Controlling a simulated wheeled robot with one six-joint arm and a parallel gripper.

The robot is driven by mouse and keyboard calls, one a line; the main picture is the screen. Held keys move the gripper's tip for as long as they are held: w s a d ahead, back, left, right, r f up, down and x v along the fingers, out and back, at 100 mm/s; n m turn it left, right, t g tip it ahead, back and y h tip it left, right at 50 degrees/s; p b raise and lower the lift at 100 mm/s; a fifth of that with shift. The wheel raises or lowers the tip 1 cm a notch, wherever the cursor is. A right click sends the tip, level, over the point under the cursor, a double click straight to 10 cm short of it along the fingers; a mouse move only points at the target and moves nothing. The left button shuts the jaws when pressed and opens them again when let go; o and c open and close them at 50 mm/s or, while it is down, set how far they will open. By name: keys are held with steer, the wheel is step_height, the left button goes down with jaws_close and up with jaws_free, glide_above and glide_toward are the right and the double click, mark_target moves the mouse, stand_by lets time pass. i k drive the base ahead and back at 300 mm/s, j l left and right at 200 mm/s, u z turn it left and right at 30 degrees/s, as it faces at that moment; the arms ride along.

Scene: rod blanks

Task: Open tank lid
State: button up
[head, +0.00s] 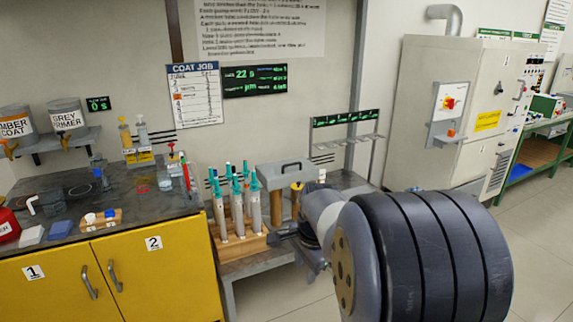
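A grey box-like lid (283,176) with a dark handle on top is at the middle of the head view, on the low bench behind the rack of rods. It looks closed, but the tank body under it is mostly hidden by the rods and brown cylinders. My gripper (284,237) is low in front of the lid, beside the right end of the wooden rod rack. It is small, dark and partly hidden by my own wrist, so its fingers cannot be made out. It is apart from the handle.
Several grey rods with teal tips (238,208) stand upright in a wooden rack (240,247), close left of my gripper. Brown cylinders (276,207) stand before the lid. A yellow cabinet (150,275) is left, a large grey cabinet (440,110) right. Floor at right is clear.

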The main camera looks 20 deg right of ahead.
mark_target(284, 173)
steer(key=i+l, duration=0.3)
steer(key=i, duration=0.15)
steer(key=i+l, duration=0.3)
steer(key=i, duration=0.2)
steer(key=i+l, duration=0.3)
steer(key=i, duration=0.15)
steer(key=i+l, duration=0.3)
steer(key=i, duration=0.2)
steer(key=i+l, duration=0.3)
steer(key=i, duration=0.15)
steer(key=z, duration=0.05)
